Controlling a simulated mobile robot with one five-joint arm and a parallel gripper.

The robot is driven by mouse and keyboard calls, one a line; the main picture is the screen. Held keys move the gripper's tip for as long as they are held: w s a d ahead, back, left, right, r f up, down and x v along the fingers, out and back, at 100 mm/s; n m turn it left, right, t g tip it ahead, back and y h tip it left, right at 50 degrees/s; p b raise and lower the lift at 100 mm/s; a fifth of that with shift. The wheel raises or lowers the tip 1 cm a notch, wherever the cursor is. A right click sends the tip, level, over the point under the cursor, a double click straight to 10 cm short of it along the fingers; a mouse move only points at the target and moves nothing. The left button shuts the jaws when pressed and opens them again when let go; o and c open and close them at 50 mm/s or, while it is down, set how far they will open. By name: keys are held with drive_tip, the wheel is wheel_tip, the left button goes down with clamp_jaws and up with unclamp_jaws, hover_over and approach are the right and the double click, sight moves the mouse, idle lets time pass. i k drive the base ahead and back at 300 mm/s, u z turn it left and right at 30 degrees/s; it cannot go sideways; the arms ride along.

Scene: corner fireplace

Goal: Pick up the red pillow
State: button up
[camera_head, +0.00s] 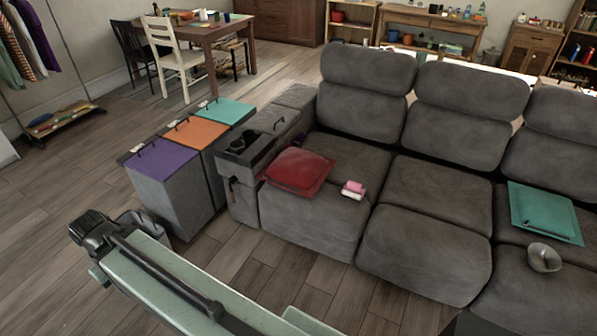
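The red pillow (298,171) lies on the left seat of the grey sofa (310,226), leaning against the console armrest beside it. My arm reaches in from the bottom of the view toward the left, and its dark end (92,228) shows at the lower left. It is in front of and to the left of the sofa, well apart from the pillow. The fingers cannot be made out, so I cannot tell whether my gripper is open or shut.
A pink and white item (353,189) lies right of the pillow. A teal pillow (545,212) and a grey bowl (544,257) are on the right seat. Bins with purple (161,159), orange and teal lids stand left of the sofa. Wooden floor (275,285) is clear in front.

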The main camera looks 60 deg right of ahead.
sight(301, 172)
drive_tip(key=z, duration=0.1)
drive_tip(key=i, duration=1)
drive_tip(key=u, duration=0.05)
